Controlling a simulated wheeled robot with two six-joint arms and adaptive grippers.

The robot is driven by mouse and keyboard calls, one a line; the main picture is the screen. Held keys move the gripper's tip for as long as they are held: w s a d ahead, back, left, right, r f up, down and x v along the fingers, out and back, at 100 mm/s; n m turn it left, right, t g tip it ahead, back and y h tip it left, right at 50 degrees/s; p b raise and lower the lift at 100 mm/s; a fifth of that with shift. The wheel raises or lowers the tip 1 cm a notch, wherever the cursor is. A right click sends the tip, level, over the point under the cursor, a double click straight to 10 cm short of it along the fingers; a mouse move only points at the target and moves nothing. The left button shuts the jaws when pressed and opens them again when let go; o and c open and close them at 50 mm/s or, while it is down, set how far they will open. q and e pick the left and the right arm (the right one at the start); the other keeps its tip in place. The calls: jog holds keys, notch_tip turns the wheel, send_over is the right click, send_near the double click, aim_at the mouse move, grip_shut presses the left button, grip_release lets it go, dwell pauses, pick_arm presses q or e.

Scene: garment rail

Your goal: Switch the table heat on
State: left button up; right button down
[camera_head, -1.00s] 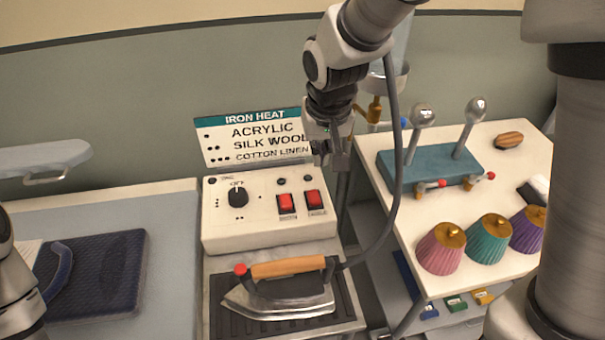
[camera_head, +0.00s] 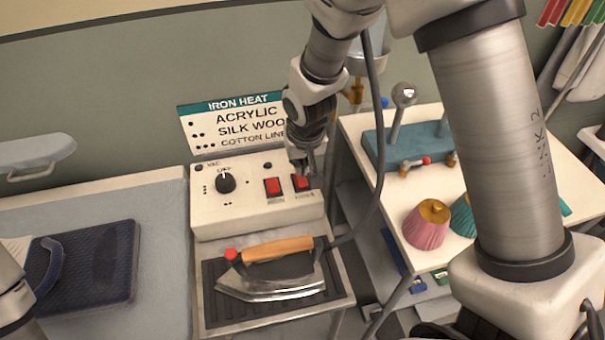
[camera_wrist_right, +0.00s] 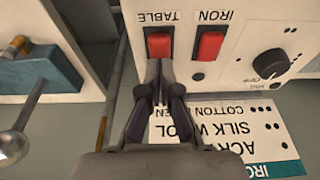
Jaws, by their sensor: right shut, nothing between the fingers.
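The white control box (camera_head: 240,215) stands behind the iron, with a dial (camera_head: 226,182) and two red rocker switches. In the right wrist view, the switch labelled TABLE (camera_wrist_right: 160,44) is on the left and the one labelled IRON (camera_wrist_right: 210,45) is beside it. In the head view the TABLE switch (camera_head: 301,183) is the right one. My right gripper (camera_head: 301,168) is shut and empty, its tips at the edge of the TABLE switch. It also shows in the right wrist view (camera_wrist_right: 156,66). I cannot tell whether it touches or which way the switch is tipped. My left gripper is out of view.
An iron (camera_head: 275,271) with a wooden handle sits on a dark rest in front of the box. An IRON HEAT sign (camera_head: 230,122) stands behind it. A white side table (camera_head: 385,205) with a blue block and coloured cones is at right.

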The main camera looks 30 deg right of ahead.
aim_at(301, 182)
notch_tip(301, 182, down, 3)
jog(key=shift+s+r, duration=0.15)
jog(key=shift+f, duration=0.25)
jog(key=shift+s, duration=0.1)
jog(key=shift+f+b, duration=0.45)
jog(key=shift+b, duration=0.2)
jog(key=shift+s+a+r, duration=0.15)
jog(key=shift+w+r, duration=0.15)
jog(key=shift+w, duration=0.35)
jog(key=shift+w+d+r, duration=0.2)
jog(key=shift+w+d, duration=0.05)
